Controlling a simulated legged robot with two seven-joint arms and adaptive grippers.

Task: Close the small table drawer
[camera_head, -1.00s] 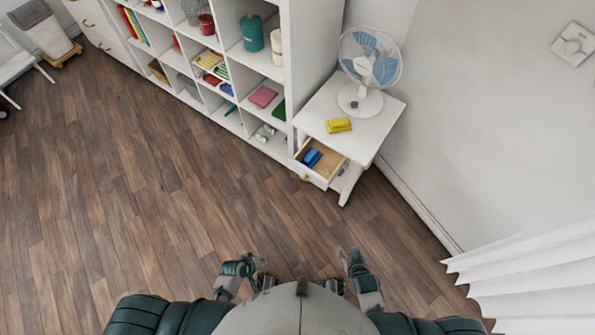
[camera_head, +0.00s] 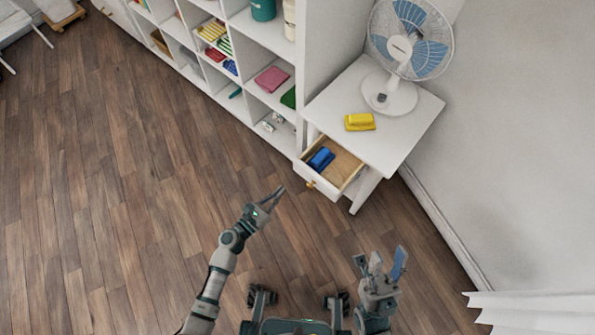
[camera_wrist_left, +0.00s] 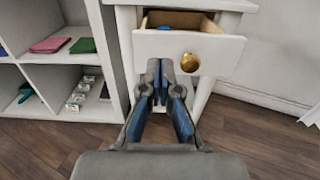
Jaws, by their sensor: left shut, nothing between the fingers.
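The small white table (camera_head: 405,125) stands against the wall beside the shelf. Its drawer (camera_head: 318,181) is pulled part way out, with a blue object (camera_head: 321,158) inside. The drawer front has a gold knob (camera_head: 311,184). My left gripper (camera_head: 277,194) is shut and empty, in front of and to the left of the knob, apart from it. In the left wrist view the drawer front (camera_wrist_left: 220,55) and knob (camera_wrist_left: 190,62) are just beyond the fingers (camera_wrist_left: 166,68). My right gripper (camera_head: 382,257) is lower right, its fingers apart and empty, away from the drawer.
A fan (camera_head: 392,92) and a yellow object (camera_head: 360,122) stand on the table top. A white shelf (camera_head: 311,55) with several items is left of the table. A white curtain (camera_head: 530,308) hangs lower right. The wooden floor before the drawer is clear.

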